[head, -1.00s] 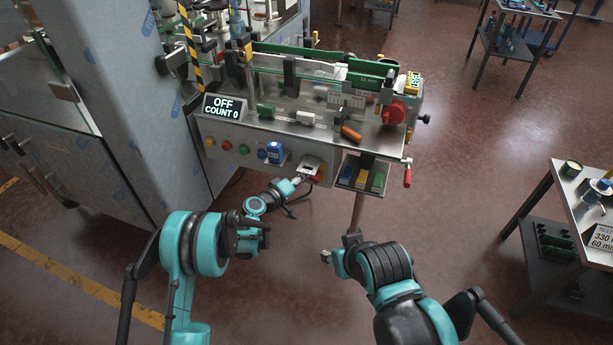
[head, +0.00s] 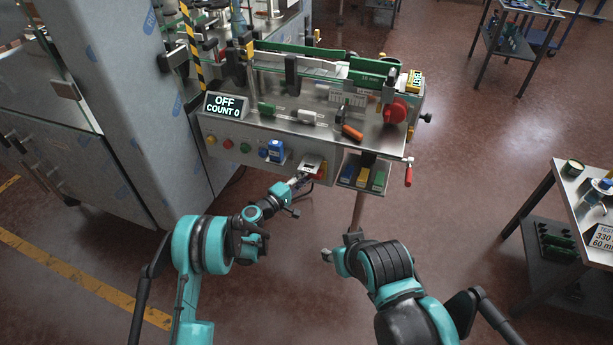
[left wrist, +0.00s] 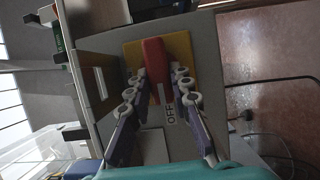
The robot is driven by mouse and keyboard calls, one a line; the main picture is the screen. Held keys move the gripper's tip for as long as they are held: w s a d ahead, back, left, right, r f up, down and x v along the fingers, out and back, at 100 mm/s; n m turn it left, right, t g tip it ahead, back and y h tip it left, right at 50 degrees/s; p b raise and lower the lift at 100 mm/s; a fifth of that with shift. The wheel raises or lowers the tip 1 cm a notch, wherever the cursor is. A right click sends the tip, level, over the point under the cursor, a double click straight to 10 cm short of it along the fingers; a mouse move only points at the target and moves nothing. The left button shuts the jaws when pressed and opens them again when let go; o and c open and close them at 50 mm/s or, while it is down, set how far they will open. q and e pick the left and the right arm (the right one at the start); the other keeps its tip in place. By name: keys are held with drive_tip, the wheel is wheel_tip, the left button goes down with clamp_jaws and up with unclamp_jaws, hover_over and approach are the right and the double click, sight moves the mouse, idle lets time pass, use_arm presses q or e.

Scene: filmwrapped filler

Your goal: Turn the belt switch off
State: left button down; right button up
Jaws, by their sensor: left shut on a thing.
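The belt switch has a red handle (left wrist: 155,62) on a yellow plate (left wrist: 186,48), with an OFF label beside the handle in the left wrist view. In the head view the switch (head: 319,172) sits low on the front of the belt machine, partly hidden by my gripper. My left gripper (left wrist: 158,84) is shut on the red handle, one finger on each side; it also shows in the head view (head: 300,180). The machine's display (head: 225,105) reads OFF, COUNT 0. My right gripper (head: 326,256) hangs away from the machine, too small to tell its jaw state.
Coloured buttons (head: 229,144) and a blue box (head: 275,151) are left of the switch on the panel. A tray of coloured blocks (head: 362,176) is to its right, near a red crank handle (head: 408,175). A side table (head: 570,200) stands at right. The floor between is clear.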

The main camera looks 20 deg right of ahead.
idle(0.3)
use_arm(q)
drive_tip(key=c, duration=1.4)
unclamp_jaws()
drive_tip(key=shift+o, duration=0.2)
drive_tip(key=shift+a, duration=0.1)
drive_tip(key=v, duration=1.2)
drive_tip(key=shift+f, duration=0.1)
